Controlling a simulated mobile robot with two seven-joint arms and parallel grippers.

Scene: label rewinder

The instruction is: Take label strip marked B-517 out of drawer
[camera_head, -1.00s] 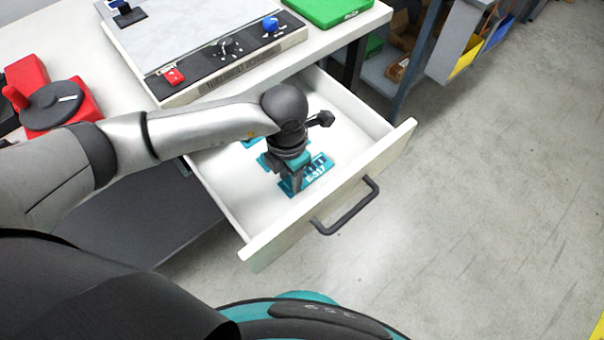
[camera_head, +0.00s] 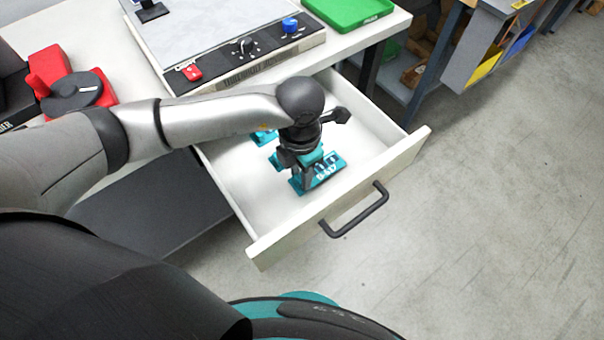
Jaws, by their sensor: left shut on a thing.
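The drawer (camera_head: 262,222) is pulled open under the worktable, and its inside is white. The teal label strip marked B-517 (camera_head: 327,172) is at the front part of the drawer. My left gripper (camera_head: 303,184) reaches down into the drawer and is shut on the strip's left part. I cannot tell whether the strip is lifted off the drawer floor. Other teal pieces (camera_head: 264,137) lie farther back in the drawer, partly hidden by my gripper and arm. My right gripper is not in view.
The label machine (camera_head: 225,50) with knobs and a red switch stands on the table above the drawer. A red device (camera_head: 50,68) is at the left and a green tray (camera_head: 348,10) at the back. The drawer's black handle (camera_head: 357,212) faces the clear floor.

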